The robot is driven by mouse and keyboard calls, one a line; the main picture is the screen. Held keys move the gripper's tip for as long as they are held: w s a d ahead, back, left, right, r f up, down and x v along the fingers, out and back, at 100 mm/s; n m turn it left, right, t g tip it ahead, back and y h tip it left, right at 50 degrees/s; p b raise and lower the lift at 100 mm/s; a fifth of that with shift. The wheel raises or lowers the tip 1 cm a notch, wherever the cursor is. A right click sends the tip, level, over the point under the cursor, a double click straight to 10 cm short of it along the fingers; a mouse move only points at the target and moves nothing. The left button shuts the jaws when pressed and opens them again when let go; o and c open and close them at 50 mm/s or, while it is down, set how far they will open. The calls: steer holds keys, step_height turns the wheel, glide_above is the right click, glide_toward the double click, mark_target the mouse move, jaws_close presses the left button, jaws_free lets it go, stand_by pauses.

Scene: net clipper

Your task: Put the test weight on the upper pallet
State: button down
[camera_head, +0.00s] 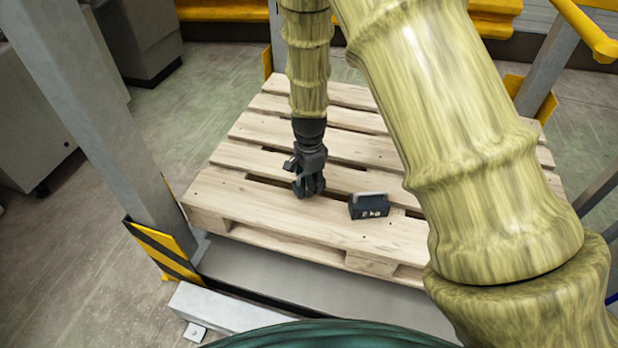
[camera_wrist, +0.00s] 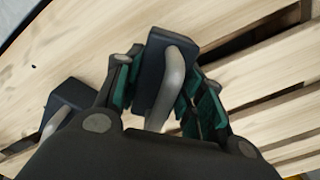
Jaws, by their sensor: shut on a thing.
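My gripper (camera_head: 309,188) points down over the front part of the wooden pallet (camera_head: 240,205). In the wrist view its green-padded fingers (camera_wrist: 160,95) are shut on a dark blue block-shaped test weight (camera_wrist: 152,60) with a curved grey handle. In the head view this weight is mostly hidden by the gripper. I cannot tell whether it touches the boards or hangs just above them. A second dark weight with a grey handle (camera_head: 369,207) stands upright on the pallet, to the right of my gripper and apart from it. It shows at left in the wrist view (camera_wrist: 68,97).
The pallet lies on a grey platform (camera_head: 270,275). A grey post (camera_head: 95,110) with a yellow-black striped foot (camera_head: 160,250) stands at left. Another grey post (camera_head: 548,65) and yellow rails (camera_head: 590,35) stand at back right. The pallet's left and rear boards look bare.

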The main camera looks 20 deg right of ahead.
steer(key=shift+f+b, duration=0.5)
steer(key=shift+f, duration=1.2)
steer(key=c, duration=0.9)
jaws_free()
steer(key=shift+f, duration=0.1)
step_height(320, 180, up, 12)
steer(key=p, duration=0.3)
steer(key=shift+p, duration=0.35)
